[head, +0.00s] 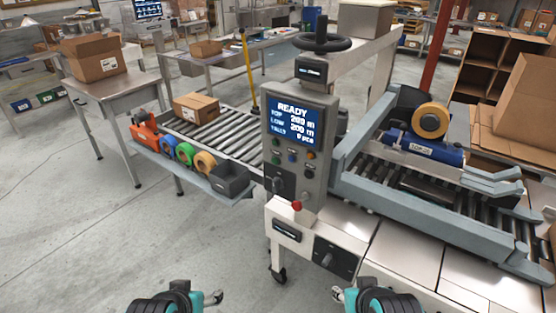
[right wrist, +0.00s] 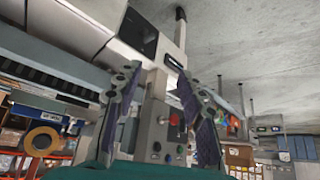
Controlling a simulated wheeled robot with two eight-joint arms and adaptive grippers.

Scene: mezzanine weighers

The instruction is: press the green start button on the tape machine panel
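The tape machine panel (head: 298,150) is a grey upright box with a lit screen (head: 293,121) reading READY. Small coloured buttons sit under the screen; the green button (head: 276,160) looks to be at the lower left of them, tiny and unobstructed. The panel also shows upside down in the right wrist view (right wrist: 160,130), between my right gripper's fingers but well beyond them. My right gripper (head: 340,295) is low at the bottom of the head view, well short of the panel; its fingers are apart and empty (right wrist: 157,75). My left gripper (head: 214,297) is at the bottom left; its opening is unclear.
A shelf of tape rolls (head: 205,179) juts out at left, beside a roller conveyor with a carton (head: 196,107). A blue tape head (head: 425,147) is at right. The floor before the machine is clear.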

